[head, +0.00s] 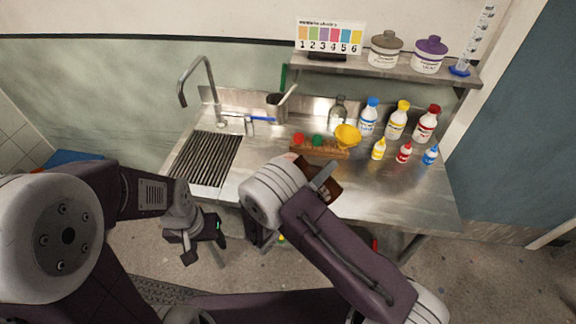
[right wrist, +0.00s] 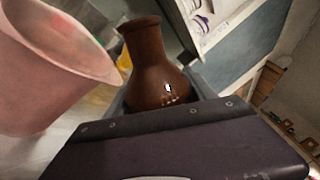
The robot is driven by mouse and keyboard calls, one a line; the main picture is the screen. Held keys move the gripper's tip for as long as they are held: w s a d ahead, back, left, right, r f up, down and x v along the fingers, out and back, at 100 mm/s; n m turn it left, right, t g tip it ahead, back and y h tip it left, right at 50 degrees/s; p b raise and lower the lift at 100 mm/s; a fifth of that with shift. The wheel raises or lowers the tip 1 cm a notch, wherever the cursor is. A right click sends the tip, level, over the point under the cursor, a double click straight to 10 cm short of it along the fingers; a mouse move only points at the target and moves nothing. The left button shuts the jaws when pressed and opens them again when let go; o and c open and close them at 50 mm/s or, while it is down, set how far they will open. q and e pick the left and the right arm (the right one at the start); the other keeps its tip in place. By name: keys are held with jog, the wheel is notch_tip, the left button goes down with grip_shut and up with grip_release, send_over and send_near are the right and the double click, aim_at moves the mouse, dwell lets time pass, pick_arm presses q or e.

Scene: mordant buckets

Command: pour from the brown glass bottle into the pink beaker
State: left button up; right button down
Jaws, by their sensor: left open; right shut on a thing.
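The brown glass bottle (head: 329,187) is held by my right gripper (head: 321,180) over the front of the steel counter. No stream of liquid is visible. In the head view my right arm hides most or all of the beaker. My left gripper (head: 205,243) is open and empty, in front of the counter above the floor.
A wooden rack (head: 320,151) with coloured caps and a yellow funnel (head: 347,135) stand behind the bottle. Several bottles with blue, yellow and red caps stand at the back right. The sink's drain grid (head: 207,158) and tap (head: 205,90) are at left. The right front counter is clear.

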jog(key=shift+s+d+r, duration=0.1)
jog(key=shift+n, duration=0.4)
jog(key=shift+r, duration=0.15)
jog(key=shift+r+n+p, duration=0.1)
jog(key=shift+n+p, duration=0.2)
jog(key=shift+p, duration=0.05)
jog(key=shift+r, duration=0.1)
dwell(0.3)
jog(key=shift+r+n, duration=0.2)
jog(key=shift+n, duration=0.2)
jog(key=shift+w+a+r+n+t+p, duration=0.2)
jog(key=shift+r+n+p, duration=0.25)
jog(key=shift+p, duration=0.3)
jog(key=shift+w+a+r+n+t+p, duration=0.1)
jog(key=shift+w+a+r+n+p, duration=0.1)
jog(key=shift+n+p, duration=0.45)
dwell(0.8)
jog(key=shift+f+n+t+y+p, duration=0.2)
jog(key=shift+n+t+y+p, duration=0.2)
jog(key=shift+n+p, duration=0.4)
dwell(2.7)
